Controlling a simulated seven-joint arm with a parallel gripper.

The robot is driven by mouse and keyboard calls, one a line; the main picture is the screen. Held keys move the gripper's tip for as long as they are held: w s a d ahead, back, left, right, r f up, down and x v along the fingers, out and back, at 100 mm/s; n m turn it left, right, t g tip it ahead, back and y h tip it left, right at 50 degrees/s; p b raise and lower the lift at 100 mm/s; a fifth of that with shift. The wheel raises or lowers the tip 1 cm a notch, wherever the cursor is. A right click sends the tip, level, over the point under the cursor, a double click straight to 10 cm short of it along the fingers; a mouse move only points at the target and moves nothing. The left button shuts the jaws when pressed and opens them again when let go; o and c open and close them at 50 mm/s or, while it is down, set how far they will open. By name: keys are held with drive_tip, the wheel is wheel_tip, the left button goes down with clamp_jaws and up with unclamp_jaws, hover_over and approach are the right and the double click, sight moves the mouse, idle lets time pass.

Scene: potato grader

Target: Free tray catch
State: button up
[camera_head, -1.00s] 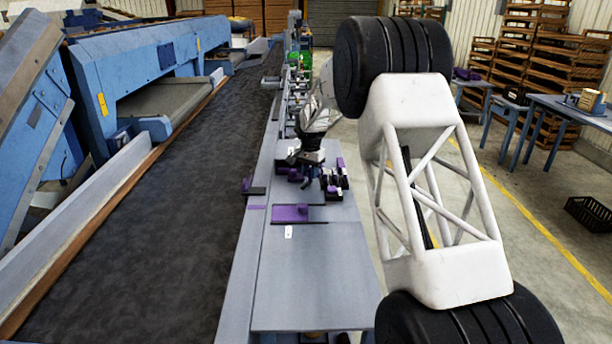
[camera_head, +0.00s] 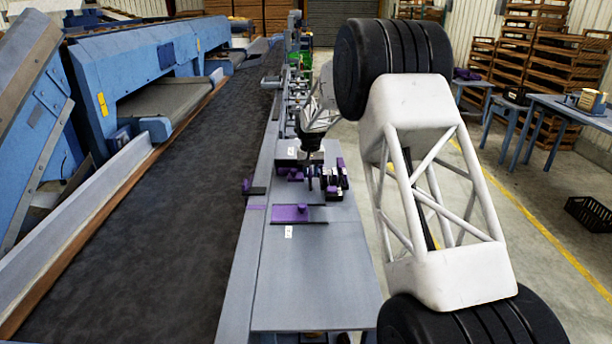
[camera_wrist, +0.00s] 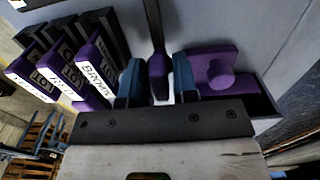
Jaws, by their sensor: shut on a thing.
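In the wrist view my gripper (camera_wrist: 157,82) has its two blue fingers closed on a narrow purple piece (camera_wrist: 159,68), which may be the catch. A dark bar (camera_wrist: 153,25) runs from this piece toward the top of the picture. Right beside the fingers is a purple block with a round knob (camera_wrist: 218,78), set in a dark tray (camera_wrist: 262,100). In the head view my gripper (camera_head: 311,182) is small and points down among dark and purple parts on the bench. Finger contact is too small to see there.
The grey bench (camera_head: 305,280) is clear toward the front. A dark conveyor belt (camera_head: 170,200) runs along its left. A blue table (camera_head: 570,110) stands at right.

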drive_tip(key=o, duration=0.3)
drive_tip(key=shift+r, duration=0.2)
drive_tip(key=shift+r, duration=2.3)
